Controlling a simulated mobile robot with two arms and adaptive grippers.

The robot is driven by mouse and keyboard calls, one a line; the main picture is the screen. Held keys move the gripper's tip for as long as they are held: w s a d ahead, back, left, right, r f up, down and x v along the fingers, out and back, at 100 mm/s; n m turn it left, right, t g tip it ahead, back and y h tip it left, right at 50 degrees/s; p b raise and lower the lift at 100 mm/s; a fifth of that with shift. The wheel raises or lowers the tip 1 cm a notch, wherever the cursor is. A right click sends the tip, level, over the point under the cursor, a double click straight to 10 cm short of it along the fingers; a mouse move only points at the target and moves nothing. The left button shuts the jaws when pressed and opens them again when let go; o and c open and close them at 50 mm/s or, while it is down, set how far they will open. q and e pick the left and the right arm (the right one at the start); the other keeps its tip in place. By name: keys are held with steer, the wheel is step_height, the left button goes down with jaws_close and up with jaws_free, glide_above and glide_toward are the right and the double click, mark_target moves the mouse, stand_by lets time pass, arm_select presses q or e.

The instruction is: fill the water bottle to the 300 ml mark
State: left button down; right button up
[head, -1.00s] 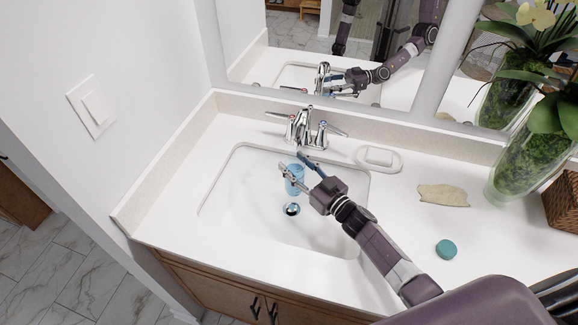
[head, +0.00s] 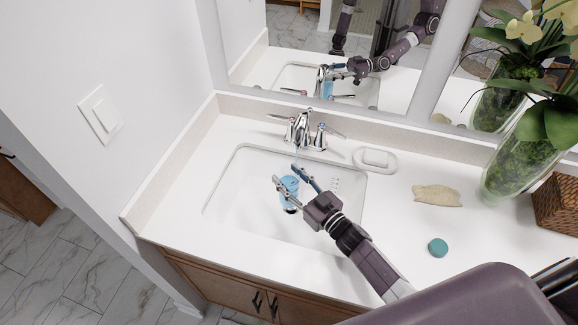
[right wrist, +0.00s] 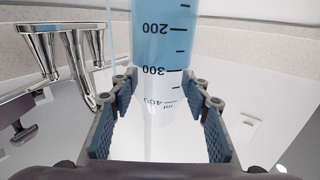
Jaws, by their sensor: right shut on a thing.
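The water bottle (head: 289,187) is blue and stands out over the sink basin, in front of the faucet (head: 304,127). My right gripper (head: 291,174) is shut on it, with one finger on each side. In the right wrist view the bottle (right wrist: 163,35) appears upside down, with marks for 200, 300 and 400 ml. The blue water reaches about the 300 mark; the part beyond is clear. A thin water stream (right wrist: 111,40) from the faucet shows beside the bottle there, apart from it in the picture. My left gripper is not in view.
The white sink (head: 232,190) has its drain partly hidden below the bottle. On the counter are a soap dish (head: 387,166), a beige sponge-like piece (head: 437,196), a round teal cap (head: 438,248) and a glass vase (head: 512,165). A mirror stands behind.

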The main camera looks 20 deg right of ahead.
mark_target(291, 174)
steer(key=r+p, duration=0.3)
steer(key=r, duration=0.1)
steer(key=shift+s+a+r, duration=0.1)
steer(key=shift+s+a, duration=0.2)
steer(key=shift+s, duration=0.05)
steer(key=shift+s+a+r+p, duration=0.1)
steer(key=shift+r+p, duration=0.25)
steer(key=shift+r, duration=0.15)
steer(key=shift+s+a+r+p, duration=0.1)
steer(key=shift+r+p, duration=0.2)
steer(key=shift+r, duration=0.2)
step_height(291, 174, up, 8)
steer(key=s+a, duration=0.1)
steer(key=shift+s+r, duration=0.15)
steer(key=shift+s, duration=0.25)
